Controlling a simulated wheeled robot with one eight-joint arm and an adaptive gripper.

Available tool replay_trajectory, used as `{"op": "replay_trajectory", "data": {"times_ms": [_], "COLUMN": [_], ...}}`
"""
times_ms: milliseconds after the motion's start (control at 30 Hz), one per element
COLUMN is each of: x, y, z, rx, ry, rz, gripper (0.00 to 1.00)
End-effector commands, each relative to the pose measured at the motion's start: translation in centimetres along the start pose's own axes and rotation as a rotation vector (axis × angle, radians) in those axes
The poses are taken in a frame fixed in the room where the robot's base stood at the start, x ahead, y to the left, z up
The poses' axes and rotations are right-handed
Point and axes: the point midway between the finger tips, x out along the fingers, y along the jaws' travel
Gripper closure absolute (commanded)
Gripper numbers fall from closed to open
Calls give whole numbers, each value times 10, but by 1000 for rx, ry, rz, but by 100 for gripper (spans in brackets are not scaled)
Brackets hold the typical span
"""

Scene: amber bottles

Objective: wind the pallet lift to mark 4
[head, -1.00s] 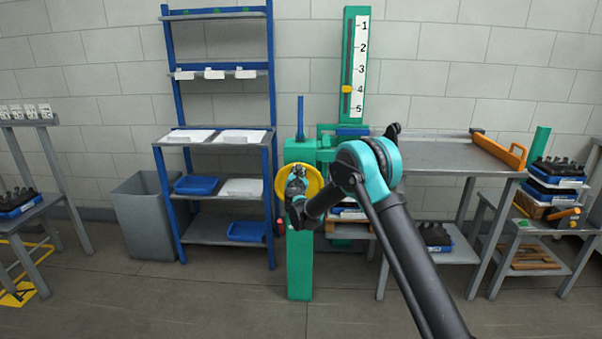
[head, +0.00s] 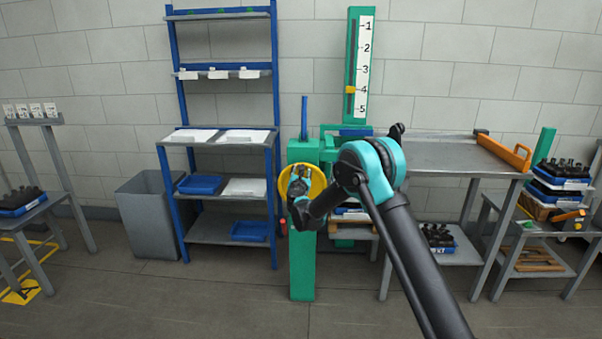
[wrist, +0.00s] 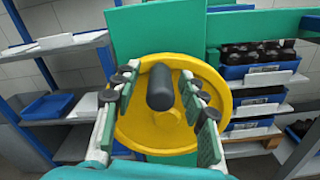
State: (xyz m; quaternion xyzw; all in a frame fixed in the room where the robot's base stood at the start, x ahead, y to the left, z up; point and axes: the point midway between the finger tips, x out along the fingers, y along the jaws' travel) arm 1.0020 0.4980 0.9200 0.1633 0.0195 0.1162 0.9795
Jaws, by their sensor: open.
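The pallet lift has a green post (head: 302,260) with a yellow handwheel (head: 317,182). In the wrist view the yellow wheel (wrist: 205,92) fills the middle, and its dark crank knob (wrist: 160,88) points towards the camera. My gripper (wrist: 160,100) is open, with its fingers on either side of the knob; I cannot tell whether they touch it. In the head view my gripper (head: 299,190) is in front of the wheel and hides part of it. The scale (head: 364,70) shows marks 1 to 5, and the yellow pointer (head: 350,89) is at about mark 4.
A blue shelf rack (head: 215,142) and a grey bin (head: 149,212) stand left of the lift. Crates of amber bottles (wrist: 250,60) are stacked behind the wheel.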

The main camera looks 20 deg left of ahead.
Motion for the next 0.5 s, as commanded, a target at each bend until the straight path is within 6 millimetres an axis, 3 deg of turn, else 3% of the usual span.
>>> {"op": "replay_trajectory", "data": {"times_ms": [167,500], "x": [-24,-91], "y": [1,1], "z": [0,0], "rx": [0,0], "ry": [1,1], "rz": [2,2], "gripper": [57,57]}}
